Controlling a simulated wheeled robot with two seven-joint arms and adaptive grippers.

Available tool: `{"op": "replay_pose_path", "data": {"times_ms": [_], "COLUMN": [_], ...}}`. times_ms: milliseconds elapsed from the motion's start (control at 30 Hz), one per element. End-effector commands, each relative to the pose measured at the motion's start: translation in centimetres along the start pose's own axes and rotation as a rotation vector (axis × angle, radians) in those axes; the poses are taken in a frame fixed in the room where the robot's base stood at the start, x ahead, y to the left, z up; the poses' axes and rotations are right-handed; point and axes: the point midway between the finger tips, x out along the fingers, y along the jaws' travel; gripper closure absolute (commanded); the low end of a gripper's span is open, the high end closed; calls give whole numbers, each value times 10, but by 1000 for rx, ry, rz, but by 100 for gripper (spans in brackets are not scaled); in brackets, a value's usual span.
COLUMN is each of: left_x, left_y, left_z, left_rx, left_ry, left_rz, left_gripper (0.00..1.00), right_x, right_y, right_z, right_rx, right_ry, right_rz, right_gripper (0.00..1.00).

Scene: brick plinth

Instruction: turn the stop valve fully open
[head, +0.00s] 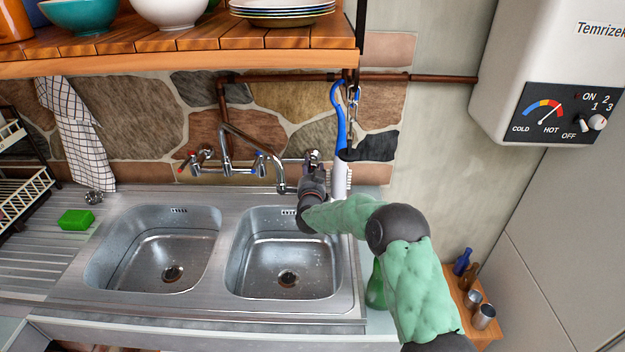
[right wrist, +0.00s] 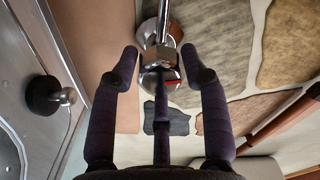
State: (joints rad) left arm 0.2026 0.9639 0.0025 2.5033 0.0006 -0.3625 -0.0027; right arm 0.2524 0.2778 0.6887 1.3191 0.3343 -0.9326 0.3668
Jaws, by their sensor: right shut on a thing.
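The stop valve (head: 313,157) is a small chrome fitting on the wall at the right end of the tap pipework, mostly hidden behind my right gripper (head: 312,172) in the head view. In the right wrist view, the dark fingers of my right gripper (right wrist: 162,66) reach to either side of the chrome stop valve (right wrist: 160,50), with another dark finger in the middle in front of it. A red mark shows on the valve body. The gripper is shut on the valve; the exact contact and the handle's angle are hard to see. My left gripper is in neither view.
A double steel sink (head: 225,310) lies below, with a mixer tap (head: 225,150) left of the valve. A wooden shelf (head: 200,62) with dishes hangs above. A blue-handled brush (head: 338,110) hangs close by the gripper. A water heater (head: 540,60) is at upper right.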

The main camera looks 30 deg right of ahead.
Motion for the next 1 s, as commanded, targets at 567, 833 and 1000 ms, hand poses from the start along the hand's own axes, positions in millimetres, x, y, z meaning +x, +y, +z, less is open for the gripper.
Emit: {"op": "replay_pose_path", "data": {"times_ms": [567, 833, 1000], "left_x": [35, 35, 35], "left_y": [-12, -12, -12], "left_z": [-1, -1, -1], "left_rx": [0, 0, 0], "left_ry": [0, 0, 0], "left_rz": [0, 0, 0], "left_gripper": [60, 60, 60], "right_x": [-3, -3, -3], "right_y": [5, 4, 4], "right_z": [11, 10, 11], "right_rx": [227, 234, 233], "right_ry": [-19, -20, -21], "right_rz": [11, 11, 11], "right_gripper": [87, 87, 87]}}
